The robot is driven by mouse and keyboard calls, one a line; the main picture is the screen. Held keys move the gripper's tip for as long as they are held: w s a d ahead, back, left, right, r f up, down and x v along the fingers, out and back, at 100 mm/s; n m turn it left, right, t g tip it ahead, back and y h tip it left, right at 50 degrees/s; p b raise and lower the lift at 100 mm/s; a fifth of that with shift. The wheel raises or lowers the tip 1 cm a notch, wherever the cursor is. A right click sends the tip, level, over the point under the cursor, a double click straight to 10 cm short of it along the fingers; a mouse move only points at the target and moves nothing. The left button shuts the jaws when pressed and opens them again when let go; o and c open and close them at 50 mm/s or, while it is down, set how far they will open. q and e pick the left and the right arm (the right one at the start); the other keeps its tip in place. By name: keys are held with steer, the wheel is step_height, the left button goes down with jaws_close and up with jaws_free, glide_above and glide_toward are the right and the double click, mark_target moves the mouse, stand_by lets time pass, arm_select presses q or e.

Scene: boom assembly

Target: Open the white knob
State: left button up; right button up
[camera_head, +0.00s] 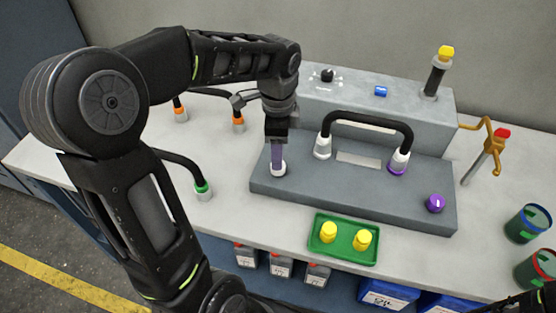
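The white knob (278,169) is at the left end of the low grey platform, with only its lower part showing. My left gripper (277,163) points straight down right over it, its fingertips at the knob. The fingers show edge-on, with a purplish face towards me, so I cannot tell the gap between them or whether they grip the knob. My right gripper is not in view; only a dark piece, seemingly of my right arm, shows in the bottom right corner.
A purple knob (435,203) sits at the platform's right end. A black hose (366,118) arches between white and purple fittings. A green tray (343,240) with two yellow pieces lies in front. Cups (527,224) and a brown tap (483,155) stand at right.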

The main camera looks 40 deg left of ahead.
arm_select(q)
step_height(320, 180, down, 5)
steer(key=shift+f, duration=0.1)
stand_by(0.3)
jaws_close()
stand_by(0.5)
